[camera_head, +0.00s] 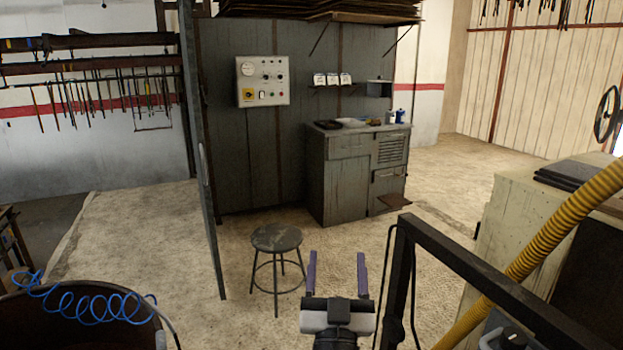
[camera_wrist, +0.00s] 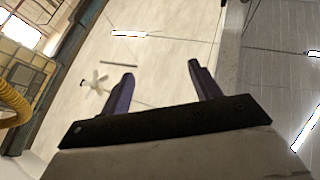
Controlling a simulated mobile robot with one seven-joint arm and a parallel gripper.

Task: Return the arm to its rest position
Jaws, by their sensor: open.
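My gripper (camera_head: 336,272) is at the lower middle of the head view, with two purple fingers pointing up and spread apart. Nothing is between them. In the wrist view my gripper (camera_wrist: 161,82) also shows both fingers apart and empty, against what looks like a pale ceiling with lights and a fan. In the head view, the dark frame post (camera_head: 470,268) stands just right of my gripper, with a visible gap between them.
A round stool (camera_head: 277,240) stands left of my gripper. A grey cabinet (camera_head: 345,185) and a control panel (camera_head: 262,81) are behind. A yellow hose (camera_head: 560,228) crosses the right side. A blue coiled hose (camera_head: 85,303) lies lower left. Open floor (camera_head: 150,240) is at left.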

